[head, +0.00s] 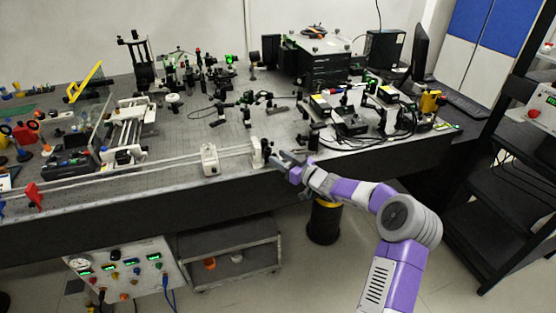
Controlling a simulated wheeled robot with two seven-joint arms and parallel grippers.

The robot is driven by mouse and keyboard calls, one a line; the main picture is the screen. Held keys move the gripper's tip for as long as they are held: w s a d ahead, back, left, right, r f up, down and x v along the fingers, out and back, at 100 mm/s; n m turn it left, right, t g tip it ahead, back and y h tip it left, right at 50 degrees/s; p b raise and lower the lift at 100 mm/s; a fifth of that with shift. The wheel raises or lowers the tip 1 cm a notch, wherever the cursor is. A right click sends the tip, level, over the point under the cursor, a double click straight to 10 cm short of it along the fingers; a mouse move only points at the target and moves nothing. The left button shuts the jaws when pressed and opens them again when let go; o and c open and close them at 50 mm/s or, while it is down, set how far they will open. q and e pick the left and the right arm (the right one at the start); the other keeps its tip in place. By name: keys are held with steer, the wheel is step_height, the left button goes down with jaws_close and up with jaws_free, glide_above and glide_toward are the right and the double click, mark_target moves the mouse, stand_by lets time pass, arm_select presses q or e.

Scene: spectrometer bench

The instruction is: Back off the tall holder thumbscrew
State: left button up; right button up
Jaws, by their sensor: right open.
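My right gripper (277,158) reaches in from the right, at the front edge of the bench. Its jaws are open, with the fingertips close beside a small upright black-and-white holder (257,152) at the right end of a long rail. I cannot tell whether they touch it. No thumbscrew can be made out on this holder at this size; the fingers may hide part of it. A taller black stand (140,62) rises at the back left, far from the gripper. I cannot tell which one is the tall holder. My left gripper is out of view.
The long rail (120,172) runs left along the bench (190,132) front, carrying a white block (209,160). Optical mounts crowd the back. Black instruments and cables (350,125) lie to the right. A black shelf rack (500,190) stands at far right.

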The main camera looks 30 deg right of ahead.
steer(key=shift+w+a, duration=0.2)
steer(key=shift+w, duration=0.45)
jaws_close()
